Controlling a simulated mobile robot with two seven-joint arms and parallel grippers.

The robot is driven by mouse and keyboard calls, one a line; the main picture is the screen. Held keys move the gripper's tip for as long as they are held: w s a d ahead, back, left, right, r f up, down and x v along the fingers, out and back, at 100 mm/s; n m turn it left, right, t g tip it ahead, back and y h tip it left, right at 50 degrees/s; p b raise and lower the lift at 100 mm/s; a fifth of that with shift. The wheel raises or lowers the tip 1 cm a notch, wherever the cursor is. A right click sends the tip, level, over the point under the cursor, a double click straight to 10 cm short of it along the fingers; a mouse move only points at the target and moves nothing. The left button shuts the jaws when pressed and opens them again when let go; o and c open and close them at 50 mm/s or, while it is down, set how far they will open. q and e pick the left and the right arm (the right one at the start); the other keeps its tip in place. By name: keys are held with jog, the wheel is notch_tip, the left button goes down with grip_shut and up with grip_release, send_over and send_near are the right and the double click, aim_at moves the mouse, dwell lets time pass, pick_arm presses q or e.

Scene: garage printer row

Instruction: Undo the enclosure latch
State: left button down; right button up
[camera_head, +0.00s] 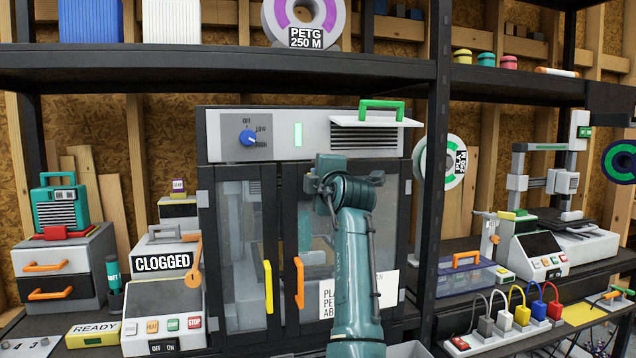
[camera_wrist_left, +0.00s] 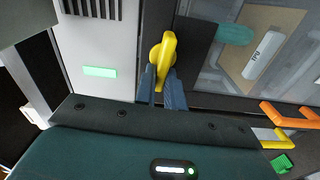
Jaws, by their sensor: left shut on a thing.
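The printer enclosure (camera_head: 240,205) stands at the centre of the head view with both dark-framed glass doors closed. The yellow latch (camera_wrist_left: 165,45) shows in the left wrist view, its lever running nearly up and down in that picture. My left gripper (camera_wrist_left: 161,82) has its blue fingers on the lower end of the lever, close together around it. In the head view my left arm's teal wrist covers the latch and the fingers. My right gripper is in neither view.
A yellow handle (camera_head: 268,286) and an orange handle (camera_head: 299,283) stick out low on the doors. A control panel with a blue knob (camera_head: 248,137) and a lit green indicator (camera_head: 298,134) sits above. A shelf post (camera_head: 432,200) stands close at the right.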

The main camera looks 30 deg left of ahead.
pick_arm(q)
jog(key=shift+f+n, duration=0.1)
jog(key=shift+n, duration=0.3)
jog(key=c, duration=1.5)
grip_release()
jog(key=b+v, duration=0.1)
jog(key=v, duration=1.2)
jog(key=shift+d, duration=0.1)
